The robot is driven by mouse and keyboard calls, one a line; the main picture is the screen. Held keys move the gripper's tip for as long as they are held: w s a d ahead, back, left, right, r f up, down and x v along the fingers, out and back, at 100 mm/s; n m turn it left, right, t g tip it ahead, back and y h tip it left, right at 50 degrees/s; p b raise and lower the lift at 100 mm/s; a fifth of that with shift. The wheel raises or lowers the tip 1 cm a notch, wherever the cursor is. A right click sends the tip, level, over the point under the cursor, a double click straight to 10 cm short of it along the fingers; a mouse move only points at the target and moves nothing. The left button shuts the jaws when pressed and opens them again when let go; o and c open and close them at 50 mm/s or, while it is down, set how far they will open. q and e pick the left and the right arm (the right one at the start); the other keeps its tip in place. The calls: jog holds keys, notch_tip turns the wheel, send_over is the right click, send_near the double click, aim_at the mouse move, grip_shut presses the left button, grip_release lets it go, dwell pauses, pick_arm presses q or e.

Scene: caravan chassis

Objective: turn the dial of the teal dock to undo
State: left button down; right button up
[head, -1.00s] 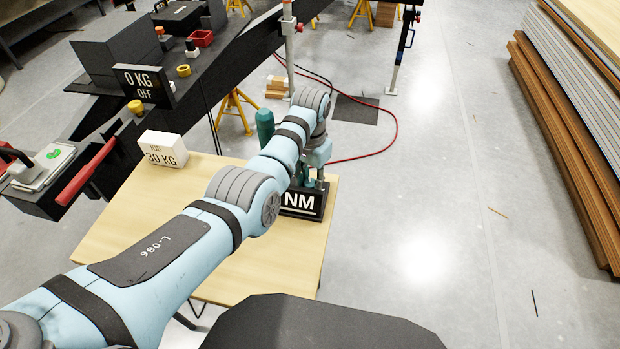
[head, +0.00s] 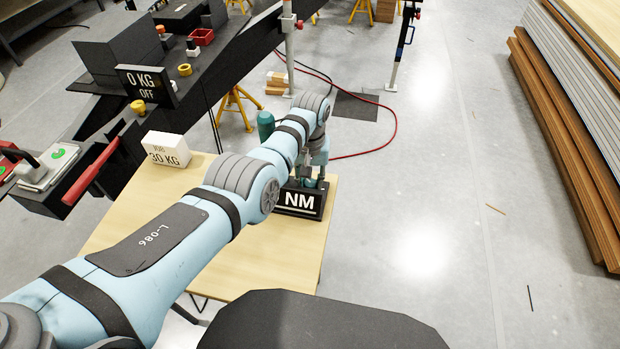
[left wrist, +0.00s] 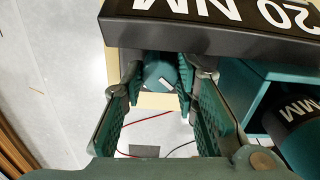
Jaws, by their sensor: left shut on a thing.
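The teal dock (left wrist: 243,92) stands on the wooden table, mostly hidden behind my left arm in the head view. Its black sign (head: 299,201) reads "NM" there; in the left wrist view the sign is upside down and reads "20 NM". My left gripper (left wrist: 160,78) points down at the dock, with its fingers on both sides of a teal dial (left wrist: 158,72) that has a pale mark. It is shut on the dial. A dark cylinder (left wrist: 293,122) marked "NM" is beside the dock's teal body. My right gripper is not in view.
A white "30 KG" block (head: 167,149) sits on the table (head: 238,262) at the left. A teal cylinder (head: 266,122) shows behind my arm. The black chassis and a "0 KG OFF" display (head: 146,85) lie beyond. Open floor is to the right.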

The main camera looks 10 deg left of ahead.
aim_at(310, 182)
pick_arm(q)
jog(key=shift+r, duration=0.1)
jog(key=c, duration=1.3)
grip_release()
notch_tip(310, 182, up, 12)
jog(key=shift+f, duration=0.1)
